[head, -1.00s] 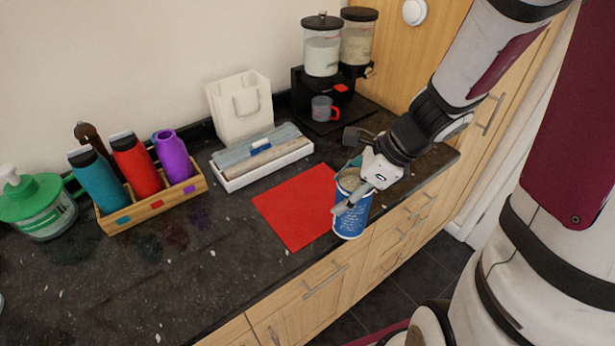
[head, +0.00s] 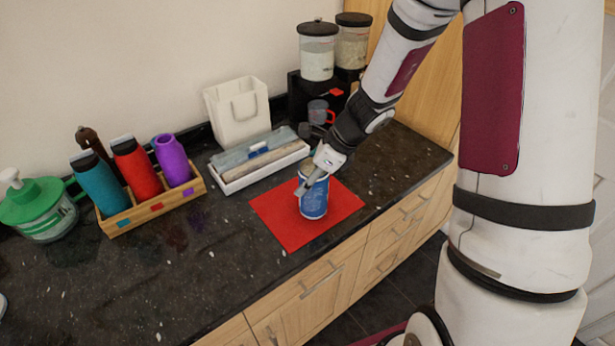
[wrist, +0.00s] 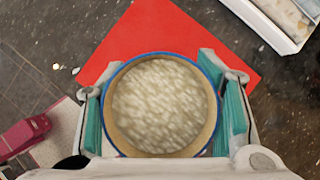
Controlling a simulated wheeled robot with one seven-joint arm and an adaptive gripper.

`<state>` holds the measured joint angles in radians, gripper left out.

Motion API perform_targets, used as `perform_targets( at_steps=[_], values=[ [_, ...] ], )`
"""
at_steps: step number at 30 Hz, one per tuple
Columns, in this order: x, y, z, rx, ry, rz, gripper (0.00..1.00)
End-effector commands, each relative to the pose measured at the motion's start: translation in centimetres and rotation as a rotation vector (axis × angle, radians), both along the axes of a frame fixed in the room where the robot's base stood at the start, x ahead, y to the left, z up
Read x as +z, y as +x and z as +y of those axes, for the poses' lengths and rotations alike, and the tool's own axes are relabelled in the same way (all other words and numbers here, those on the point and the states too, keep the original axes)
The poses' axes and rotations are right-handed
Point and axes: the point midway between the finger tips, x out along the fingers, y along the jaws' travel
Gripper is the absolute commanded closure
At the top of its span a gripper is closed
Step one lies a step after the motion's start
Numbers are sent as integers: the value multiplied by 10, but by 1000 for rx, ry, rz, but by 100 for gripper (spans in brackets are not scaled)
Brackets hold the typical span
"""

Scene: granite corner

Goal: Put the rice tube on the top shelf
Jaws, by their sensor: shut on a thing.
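The rice tube (head: 314,199) is a blue cylinder with an open top, upright over the red mat (head: 275,222) in the head view. The wrist view looks down into the tube (wrist: 162,105), which is full of white rice. My gripper (head: 313,175) is shut on the tube near its rim. In the wrist view the teal finger pads of my gripper (wrist: 163,112) sit on both sides of it. I cannot tell whether the tube's base touches the mat. I cannot make out a shelf in either view.
Behind the mat are a white tray (head: 231,187), a white bag-like holder (head: 222,113) and dispensers (head: 317,62) with a cup (head: 317,112). A wooden rack (head: 125,223) holds bottles at left, beside a green-lidded jar (head: 40,225).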

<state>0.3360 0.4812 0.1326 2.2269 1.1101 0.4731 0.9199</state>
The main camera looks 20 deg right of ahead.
Motion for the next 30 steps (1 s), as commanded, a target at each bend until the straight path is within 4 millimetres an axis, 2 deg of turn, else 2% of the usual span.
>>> perform_targets(
  at_steps=[13, 14, 15, 16, 26, 30],
  values=[
    [-6, 1, 0, 0, 0, -2, 87],
    [-5, 0, -1, 0, -1, -2, 36],
    [-5, 0, -1, 0, -1, -1, 27],
    [-5, 0, -1, 0, -1, -1, 22],
    [-4, 0, 0, 0, -1, -1, 22],
    [5, -2, -3, 0, -1, -4, 22]
  ],
)
